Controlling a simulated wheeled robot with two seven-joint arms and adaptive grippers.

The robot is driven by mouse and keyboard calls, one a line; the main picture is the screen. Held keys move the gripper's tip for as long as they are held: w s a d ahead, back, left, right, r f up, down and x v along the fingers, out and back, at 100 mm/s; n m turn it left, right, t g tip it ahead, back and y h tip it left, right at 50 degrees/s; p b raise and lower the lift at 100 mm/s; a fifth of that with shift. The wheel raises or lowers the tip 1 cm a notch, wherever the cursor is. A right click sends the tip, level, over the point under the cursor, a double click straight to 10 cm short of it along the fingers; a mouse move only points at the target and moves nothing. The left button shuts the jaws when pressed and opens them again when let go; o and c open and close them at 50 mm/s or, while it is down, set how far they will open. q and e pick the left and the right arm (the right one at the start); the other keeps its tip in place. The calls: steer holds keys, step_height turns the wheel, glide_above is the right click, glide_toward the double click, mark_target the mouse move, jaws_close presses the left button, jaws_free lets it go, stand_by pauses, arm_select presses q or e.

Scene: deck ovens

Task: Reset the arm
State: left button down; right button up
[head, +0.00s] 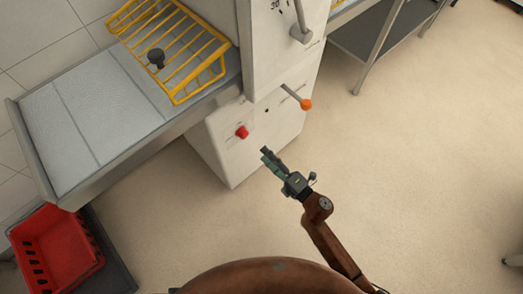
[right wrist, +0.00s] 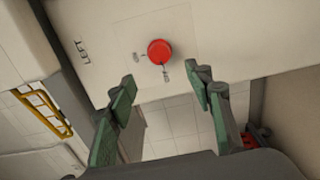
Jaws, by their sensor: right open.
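My right gripper (head: 268,156) shows in the middle of the head view, on an arm that comes in from the lower right. In the right wrist view its two green-padded fingers (right wrist: 162,88) are spread apart with nothing between them. A round red button (head: 242,132) sits on the front of a white machine (head: 225,160), left of the gripper in the head view. The red button also shows in the right wrist view (right wrist: 160,51), beyond the fingertips and apart from them. My left gripper is in neither view.
A lever with an orange knob (head: 306,104) sticks out from the machine.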

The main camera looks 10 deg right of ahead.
stand_by(0.6)
